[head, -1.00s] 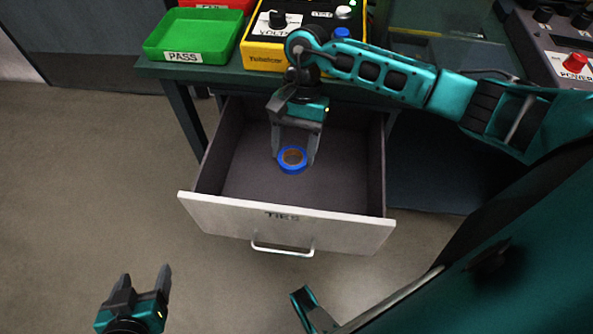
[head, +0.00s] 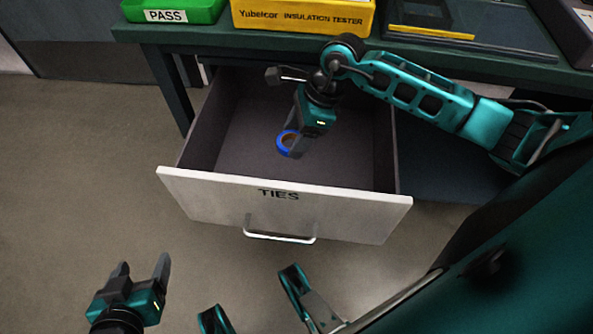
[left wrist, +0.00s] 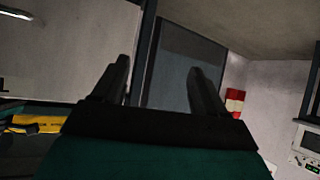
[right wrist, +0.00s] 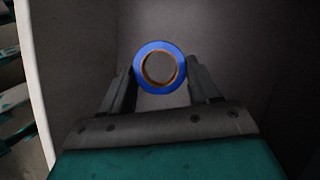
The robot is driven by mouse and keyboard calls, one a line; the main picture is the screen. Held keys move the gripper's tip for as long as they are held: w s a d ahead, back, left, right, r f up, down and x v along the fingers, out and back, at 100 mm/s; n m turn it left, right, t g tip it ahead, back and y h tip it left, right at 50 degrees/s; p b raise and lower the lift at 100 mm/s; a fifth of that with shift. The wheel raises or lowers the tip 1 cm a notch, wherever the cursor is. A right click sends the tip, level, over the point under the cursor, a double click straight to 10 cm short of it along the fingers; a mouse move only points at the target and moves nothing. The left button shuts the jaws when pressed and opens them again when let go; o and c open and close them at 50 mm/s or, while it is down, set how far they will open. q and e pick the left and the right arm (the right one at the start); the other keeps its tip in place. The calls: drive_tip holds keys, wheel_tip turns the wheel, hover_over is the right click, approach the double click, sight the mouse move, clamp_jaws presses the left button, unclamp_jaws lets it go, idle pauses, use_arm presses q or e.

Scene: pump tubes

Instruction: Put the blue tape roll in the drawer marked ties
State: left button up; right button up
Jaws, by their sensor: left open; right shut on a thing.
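The blue tape roll (head: 282,146) is between the fingers of my right gripper (head: 292,148), inside the open drawer marked TIES (head: 225,206). In the right wrist view the roll (right wrist: 141,78) shows its blue ring and brown core, with a finger of the gripper (right wrist: 160,88) at each side. I cannot tell whether the roll touches the drawer floor. My left gripper (head: 143,270) is open and empty, over the floor in front of and left of the drawer. In the left wrist view its fingers (left wrist: 158,85) are apart with nothing between them.
The dark green bench (head: 215,40) stands above the drawer. On it are a green PASS bin (head: 200,12), a yellow insulation tester (head: 300,14) and a dark flat case (head: 470,30). The drawer's white handle (head: 280,237) faces me. The rest of the drawer floor is bare.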

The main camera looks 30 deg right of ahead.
wheel_tip(320, 180, down, 10)
drive_tip(key=b, duration=0.2)
drive_tip(key=shift+f+b, duration=0.15)
drive_tip(key=shift+b, duration=0.15)
wheel_tip(320, 180, down, 4)
drive_tip(key=shift+f+b, duration=0.1)
drive_tip(key=shift+b, duration=0.65)
drive_tip(key=shift+f, duration=0.1)
use_arm(q)
drive_tip(key=shift+w+d+f+h, duration=0.3)
drive_tip(key=shift+w+d+f, duration=0.05)
drive_tip(key=shift+d+f, duration=0.45)
use_arm(e)
drive_tip(key=o, duration=1)
drive_tip(key=shift+o, duration=0.2)
use_arm(q)
drive_tip(key=p, duration=0.2)
drive_tip(key=a+r+p, duration=0.1)
drive_tip(key=p, duration=0.1)
drive_tip(key=shift+s+a+r, duration=0.2)
drive_tip(key=shift+s+r, duration=0.1)
use_arm(e)
drive_tip(key=v, duration=1.2)
